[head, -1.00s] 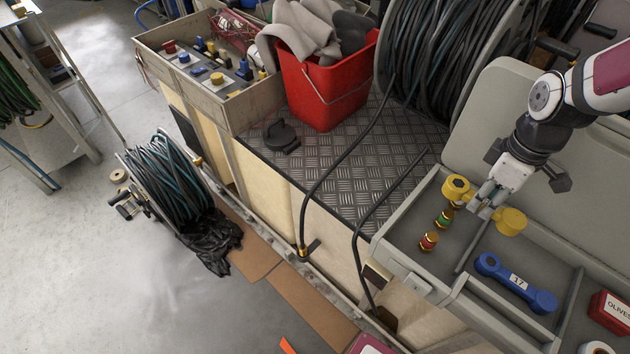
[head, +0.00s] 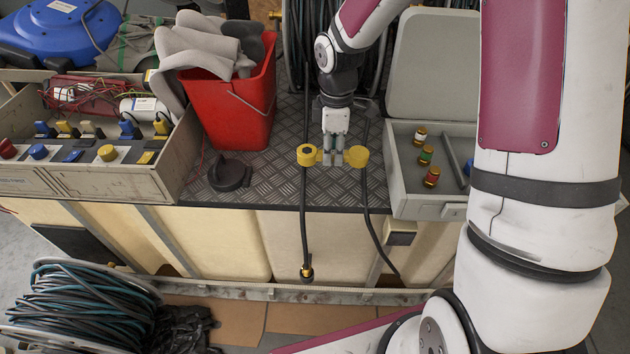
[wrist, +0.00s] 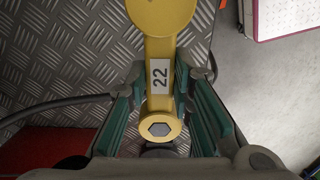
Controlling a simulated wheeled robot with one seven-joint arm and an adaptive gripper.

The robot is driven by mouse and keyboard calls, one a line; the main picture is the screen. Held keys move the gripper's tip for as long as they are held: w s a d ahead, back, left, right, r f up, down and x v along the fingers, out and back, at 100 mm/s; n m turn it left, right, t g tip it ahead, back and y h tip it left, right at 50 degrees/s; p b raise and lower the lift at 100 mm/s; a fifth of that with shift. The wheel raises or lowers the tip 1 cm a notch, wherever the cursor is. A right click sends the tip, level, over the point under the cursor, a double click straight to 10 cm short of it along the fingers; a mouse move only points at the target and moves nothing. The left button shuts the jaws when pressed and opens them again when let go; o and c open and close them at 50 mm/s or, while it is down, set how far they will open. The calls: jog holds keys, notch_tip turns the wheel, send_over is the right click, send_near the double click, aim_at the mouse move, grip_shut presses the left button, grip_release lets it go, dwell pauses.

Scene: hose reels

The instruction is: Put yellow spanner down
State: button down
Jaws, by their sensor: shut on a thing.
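The yellow spanner (head: 356,157) is held in my gripper (head: 333,158), whose fingers are shut across its middle. In the head view the spanner lies crosswise, one round end on each side of the fingers, over the front part of the checkered metal deck (head: 268,180). The wrist view shows the spanner (wrist: 161,20) with a white label reading 22 between the gripper's green-padded fingers (wrist: 160,95). I cannot tell whether the spanner touches the deck or hangs above it.
Black hoses (head: 304,215) run over the deck's front edge beside the spanner. A black round cap (head: 229,174), a red bucket (head: 228,105) and an open parts box (head: 170,165) stand left. A grey toolbox tray (head: 405,195) with several small fittings is right. Bare deck lies between cap and spanner.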

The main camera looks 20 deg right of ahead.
aim_at(331, 182)
jog(key=shift+f+b, duration=0.7)
jog(key=shift+f, duration=3.15)
jog(key=shift+f, duration=0.2)
jog(key=c, duration=1.4)
grip_release()
jog(key=shift+r, duration=0.1)
notch_tip(331, 182, up, 12)
jog(key=shift+r+p, duration=0.15)
jog(key=shift+p, duration=1.1)
